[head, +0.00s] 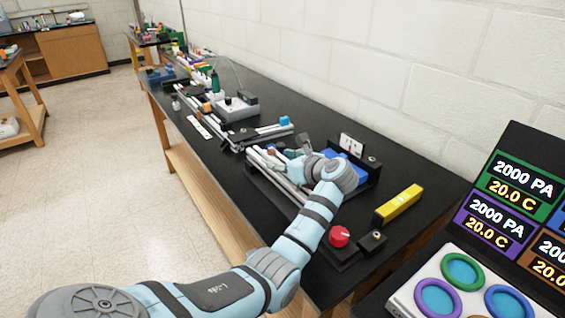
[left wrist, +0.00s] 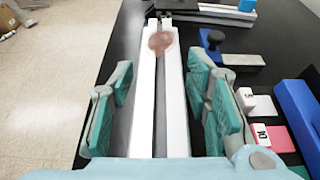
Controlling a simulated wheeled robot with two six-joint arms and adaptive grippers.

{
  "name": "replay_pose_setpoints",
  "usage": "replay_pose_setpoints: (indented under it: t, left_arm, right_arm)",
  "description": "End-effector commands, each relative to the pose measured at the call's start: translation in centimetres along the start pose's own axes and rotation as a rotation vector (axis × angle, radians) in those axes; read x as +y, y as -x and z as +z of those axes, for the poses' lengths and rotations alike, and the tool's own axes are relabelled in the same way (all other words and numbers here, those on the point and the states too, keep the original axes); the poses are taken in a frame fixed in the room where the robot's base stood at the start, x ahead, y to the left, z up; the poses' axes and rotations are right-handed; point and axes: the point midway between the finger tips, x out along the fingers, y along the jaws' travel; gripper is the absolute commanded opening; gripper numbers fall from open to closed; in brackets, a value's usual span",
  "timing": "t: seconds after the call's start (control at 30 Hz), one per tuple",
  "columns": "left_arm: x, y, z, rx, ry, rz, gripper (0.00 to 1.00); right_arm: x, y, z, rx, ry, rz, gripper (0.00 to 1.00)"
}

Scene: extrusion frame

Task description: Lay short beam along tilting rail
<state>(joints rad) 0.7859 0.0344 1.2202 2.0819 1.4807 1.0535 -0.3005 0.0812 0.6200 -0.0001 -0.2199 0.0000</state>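A pair of long white rails (left wrist: 145,95) with a dark groove between them runs away from me in the left wrist view. In the head view the white rails (head: 264,164) lie on the black bench, partly hidden by my left arm. My left gripper (left wrist: 160,85) is open, its green-padded fingers on either side of the rails, with nothing clearly held. It shows in the head view (head: 296,158) over the same rails. A brownish rounded piece (left wrist: 161,41) sits on the rails beyond the fingertips. I cannot tell which piece is the short beam. My right gripper is not in view.
A blue block (left wrist: 298,108) and small labelled blocks (left wrist: 275,138) lie right of the rails. A dark bar with a blue end piece (head: 284,121) lies beyond. A yellow block (head: 398,204) and red knob (head: 339,236) are nearer. The wall (head: 400,90) bounds the bench.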

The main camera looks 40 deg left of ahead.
Motion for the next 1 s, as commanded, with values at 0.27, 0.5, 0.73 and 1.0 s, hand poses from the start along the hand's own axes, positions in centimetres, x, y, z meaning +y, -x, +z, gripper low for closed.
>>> replay_pose_setpoints:
  t: [0.27,0.5,0.73,1.0]
  left_arm:
    - [0.0,0.0,0.1,0.000,0.000,0.000,0.53]
    - [-0.1,1.1,1.1,0.001,0.001,-0.002,0.53]
    - [-0.1,6.8,0.8,0.003,0.002,-0.004,0.53]
    - [0.0,11.9,0.8,0.002,0.001,-0.001,0.53]
  right_arm:
    - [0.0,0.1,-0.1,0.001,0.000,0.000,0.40]
    - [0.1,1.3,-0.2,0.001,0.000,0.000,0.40]
    - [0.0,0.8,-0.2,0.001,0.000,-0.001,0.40]
    - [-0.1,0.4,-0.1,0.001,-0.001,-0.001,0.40]
